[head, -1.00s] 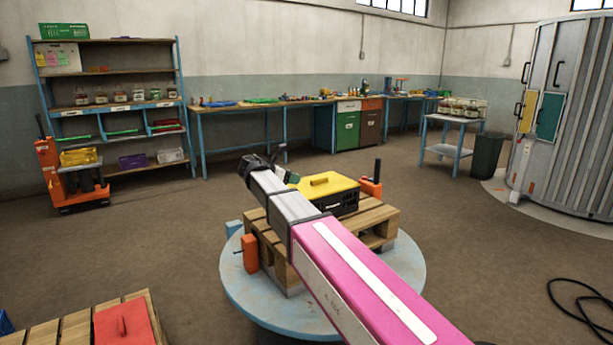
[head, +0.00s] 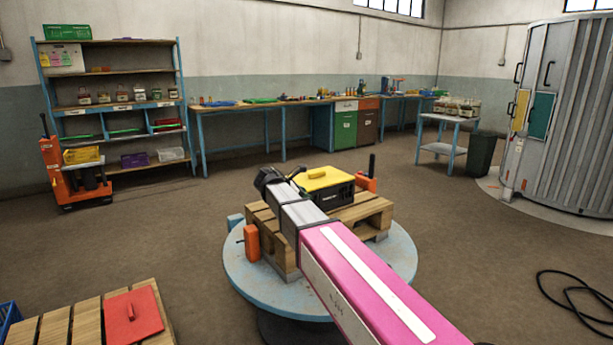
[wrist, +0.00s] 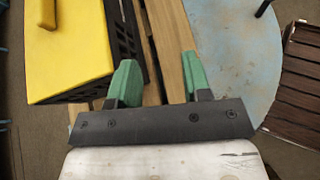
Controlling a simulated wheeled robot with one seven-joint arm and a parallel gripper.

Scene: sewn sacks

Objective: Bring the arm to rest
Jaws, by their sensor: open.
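My arm, with a pink section, reaches out over the pallet stand in the head view. My gripper (wrist: 160,82) has two green fingers, apart with nothing between them. In the wrist view it hangs above wooden boards, right beside a black crate (wrist: 126,50) with a yellow lid (wrist: 68,45). The crate (head: 325,194) with its yellow lid (head: 324,179) sits on the wooden pallet (head: 365,213). In the head view the gripper is mostly hidden behind the arm's end.
The pallet stands on a round blue turntable (head: 245,285). A red lid (head: 130,317) lies on another pallet (head: 88,322) at the lower left. A black cable (head: 572,290) lies on the floor at right. Shelves (head: 110,71) and benches stand at the back; open floor lies between.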

